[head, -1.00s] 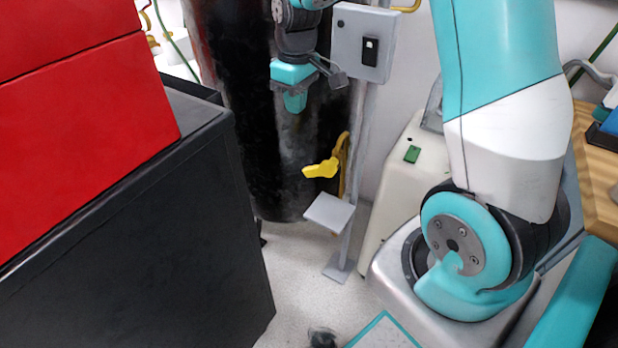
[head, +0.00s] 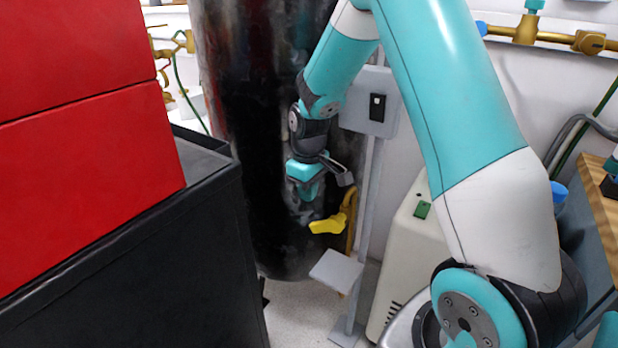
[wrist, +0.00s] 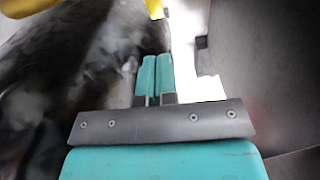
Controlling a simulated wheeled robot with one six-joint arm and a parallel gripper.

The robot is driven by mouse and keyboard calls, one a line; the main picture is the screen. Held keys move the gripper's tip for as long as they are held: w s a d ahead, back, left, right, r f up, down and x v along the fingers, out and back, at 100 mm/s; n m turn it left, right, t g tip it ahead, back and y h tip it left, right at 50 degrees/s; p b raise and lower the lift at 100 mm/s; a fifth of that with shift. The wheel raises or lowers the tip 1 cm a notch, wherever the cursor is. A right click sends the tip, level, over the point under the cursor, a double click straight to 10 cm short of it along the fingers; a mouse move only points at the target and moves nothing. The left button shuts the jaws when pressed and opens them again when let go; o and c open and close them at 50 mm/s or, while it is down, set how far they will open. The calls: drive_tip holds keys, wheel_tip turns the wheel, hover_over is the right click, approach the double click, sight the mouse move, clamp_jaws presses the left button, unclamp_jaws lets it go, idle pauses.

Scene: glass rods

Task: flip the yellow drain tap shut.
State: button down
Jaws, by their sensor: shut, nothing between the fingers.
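The yellow drain tap (head: 328,225) is low on the front of a tall black tank (head: 265,140). Its yellow lever sticks out to the left from a darker yellow fitting (head: 350,205). My gripper (head: 309,193) is shut and empty, pointing down just above and slightly left of the lever, apparently apart from it. In the wrist view the two teal fingers (wrist: 156,60) lie together. A yellow piece (wrist: 155,9) shows beyond their tips at the top edge, and another yellow piece (wrist: 25,7) at the upper left. Which parts of the tap these are, I cannot tell.
A grey post with a switch box (head: 370,105) and a small plate (head: 337,271) stands right of the tap. A black cabinet with red boxes (head: 90,170) fills the left. A cream machine (head: 412,255) stands at the right. Some floor is free below the tank.

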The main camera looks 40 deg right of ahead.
sight(315, 223)
drive_tip(key=shift+s+d+f+b, duration=0.15)
drive_tip(key=shift+s+f, duration=0.2)
drive_tip(key=shift+f, duration=0.5)
drive_tip(key=shift+s+d+f+b, duration=0.1)
drive_tip(key=shift+s+f+b, duration=0.2)
drive_tip(key=shift+f, duration=0.5)
drive_tip(key=shift+s+d+f+b, duration=0.15)
drive_tip(key=shift+s+f, duration=0.25)
drive_tip(key=shift+f, duration=0.45)
drive_tip(key=shift+w+f+g+p, duration=0.15)
drive_tip(key=shift+g+p, duration=0.45)
drive_tip(key=shift+p, duration=0.4)
